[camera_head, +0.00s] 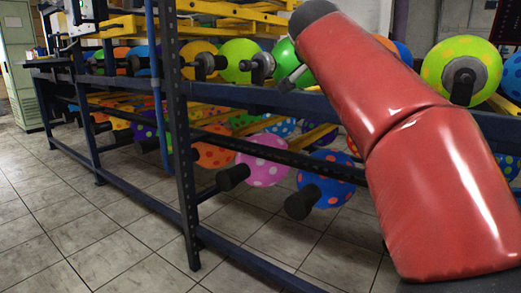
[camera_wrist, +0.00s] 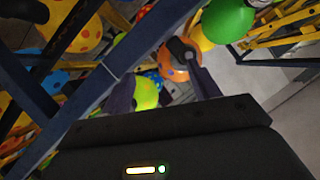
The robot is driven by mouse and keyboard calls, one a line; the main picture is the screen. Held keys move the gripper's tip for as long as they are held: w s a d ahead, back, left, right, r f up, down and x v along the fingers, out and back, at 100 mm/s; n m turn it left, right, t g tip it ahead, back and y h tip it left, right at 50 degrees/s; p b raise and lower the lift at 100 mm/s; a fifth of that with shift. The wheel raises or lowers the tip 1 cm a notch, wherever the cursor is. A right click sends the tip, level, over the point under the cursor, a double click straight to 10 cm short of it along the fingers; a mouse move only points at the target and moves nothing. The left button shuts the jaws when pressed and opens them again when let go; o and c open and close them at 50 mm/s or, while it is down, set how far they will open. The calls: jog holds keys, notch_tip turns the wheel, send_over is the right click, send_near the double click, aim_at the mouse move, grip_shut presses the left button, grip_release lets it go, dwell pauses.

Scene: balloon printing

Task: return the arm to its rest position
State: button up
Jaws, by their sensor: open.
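My arm, in a red cover, rises from the lower right to the top middle of the head view, in front of the balloon rack (camera_head: 180,150). Its end is mostly hidden behind the cover there. In the wrist view my gripper (camera_wrist: 165,82) has its two dark fingers spread apart, with nothing between them. Beyond the fingers are an orange balloon (camera_wrist: 171,72) on a dark holder and a yellow-green balloon (camera_wrist: 146,94). They look farther off than the fingertips, but the gap is hard to judge.
Dark blue rails and posts cross close to my arm; one beam (camera_wrist: 85,95) runs diagonally at left in the wrist view. A pink dotted balloon (camera_head: 266,160) and a blue one (camera_head: 333,186) hang on the lower rail. The tiled floor (camera_head: 100,235) in front is clear.

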jog(key=s+f+n+g+y, duration=0.25)
jog(key=s+f+n, duration=0.25)
jog(key=s+f, duration=1.15)
jog(key=s+f+n+g+y, duration=0.2)
jog(key=s+f+n+g, duration=0.3)
jog(key=s+f, duration=1.2)
notch_tip(320, 180, up, 9)
jog(key=w+p, duration=0.2)
jog(key=p, duration=1.1)
jog(key=shift+d+r+n+t, duration=0.2)
jog(key=shift+d+n+t, duration=0.1)
jog(key=shift+n+t, duration=0.1)
